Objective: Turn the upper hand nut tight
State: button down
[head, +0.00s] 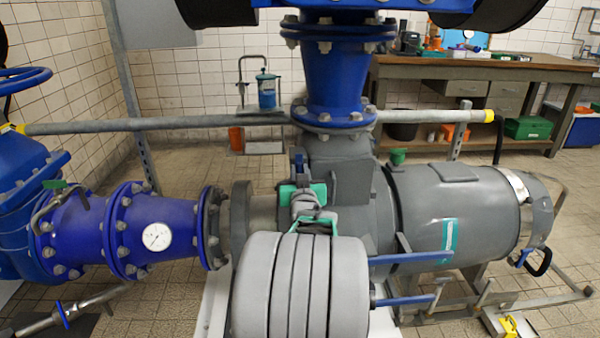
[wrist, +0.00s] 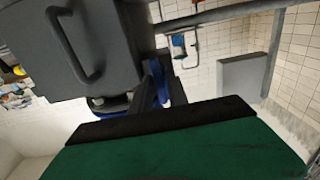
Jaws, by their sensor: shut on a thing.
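My gripper (head: 303,198) is in the middle of the head view, a grey end with teal-green pads, beyond the large ribbed grey body in the foreground. It lies against the front of the grey pump casing (head: 380,212), under the blue vertical pipe. It is shut on the upper hand nut, which the jaws and arm almost wholly hide. How far the nut is turned cannot be told. In the wrist view, a broad dark green shape with a black edge fills the bottom, close to the lens, and hides the grip.
The blue pipe cone (head: 335,85) rises behind my gripper. A blue flanged pipe with a gauge (head: 157,237) is at left, the grey motor (head: 455,215) at right. Two blue bars (head: 410,258) stick out at lower right. A long grey pipe (head: 200,124) crosses behind.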

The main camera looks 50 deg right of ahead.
jog(key=shift+m, duration=0.3)
jog(key=m+b, duration=0.1)
jog(key=m, duration=0.2)
jog(key=shift+m, duration=0.3)
jog(key=m, duration=0.4)
jog(key=shift+s+d+f+m+b, duration=0.1)
jog(key=shift+s+d+m+b, duration=0.05)
jog(key=shift+m+b, duration=0.15)
jog(key=m, duration=0.4)
jog(key=shift+f+m+p, duration=0.15)
jog(key=shift+m+p, duration=0.25)
jog(key=shift+m, duration=1.8)
jog(key=c, duration=1.5)
grip_release()
